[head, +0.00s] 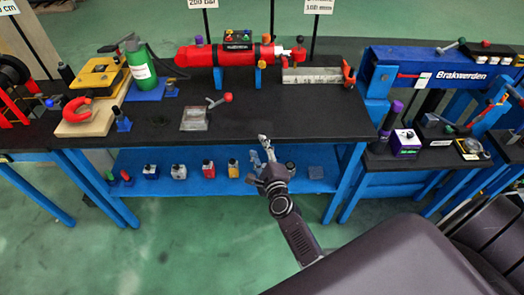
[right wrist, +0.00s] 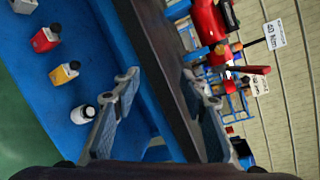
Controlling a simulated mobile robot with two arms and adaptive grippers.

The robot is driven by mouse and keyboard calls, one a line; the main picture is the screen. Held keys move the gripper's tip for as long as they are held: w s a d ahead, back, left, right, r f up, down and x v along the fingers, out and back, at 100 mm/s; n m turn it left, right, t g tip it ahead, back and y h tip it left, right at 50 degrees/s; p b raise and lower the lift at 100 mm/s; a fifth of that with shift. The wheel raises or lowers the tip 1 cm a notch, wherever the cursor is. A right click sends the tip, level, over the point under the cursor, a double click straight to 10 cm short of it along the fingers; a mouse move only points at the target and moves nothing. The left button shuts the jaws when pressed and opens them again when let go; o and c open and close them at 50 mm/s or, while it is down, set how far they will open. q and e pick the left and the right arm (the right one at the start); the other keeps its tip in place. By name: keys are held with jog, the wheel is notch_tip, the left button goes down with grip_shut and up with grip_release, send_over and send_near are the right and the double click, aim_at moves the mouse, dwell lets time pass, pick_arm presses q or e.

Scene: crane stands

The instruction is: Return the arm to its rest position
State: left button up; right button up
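My right gripper (head: 260,152) is in front of the near edge of the black workbench top (head: 270,130), near the middle of the head view. Its dark arm comes in from the lower right. In the right wrist view the two fingers of the right gripper (right wrist: 160,88) stand wide apart with nothing between them, so it is open and empty. The bench edge and blue lower shelf show behind them. My left gripper is not in view.
The blue lower shelf (head: 215,185) holds several small bottles and blocks. On the bench stand a red cylinder (head: 205,55), a green bottle (head: 139,65) and a grey tray with a red-knobbed lever (head: 195,118). A blue "Brakwerden" stand (head: 425,65) is at right. Green floor is clear at lower left.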

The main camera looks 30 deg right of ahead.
jog(key=shift+s+r, duration=0.1)
jog(key=shift+s, duration=0.05)
dwell(0.3)
jog(key=s+a+f+n+g+y, duration=0.1)
jog(key=s+a+f+n+g, duration=0.15)
jog(key=s+f+n, duration=0.5)
jog(key=s+a+f+n+g+y, duration=0.25)
jog(key=s+f, duration=0.25)
jog(key=f, duration=0.6)
jog(key=s+a+f+n+g+y, duration=0.1)
jog(key=s+a+f+n+g, duration=0.1)
jog(key=s+a+f+n, duration=0.5)
jog(key=s+d+f+n+g, duration=0.2)
jog(key=s+f+n, duration=0.2)
jog(key=s, duration=0.7)
jog(key=s+d+f+n+g, duration=0.3)
jog(key=s+f, duration=0.4)
jog(key=s, duration=0.4)
jog(key=s+d+f+n+g+h, duration=0.1)
jog(key=s+f+n, duration=0.4)
jog(key=s, duration=0.5)
jog(key=shift+s+d+f+g, duration=0.4)
jog(key=shift+d+f+g, duration=0.25)
jog(key=shift+g, duration=0.25)
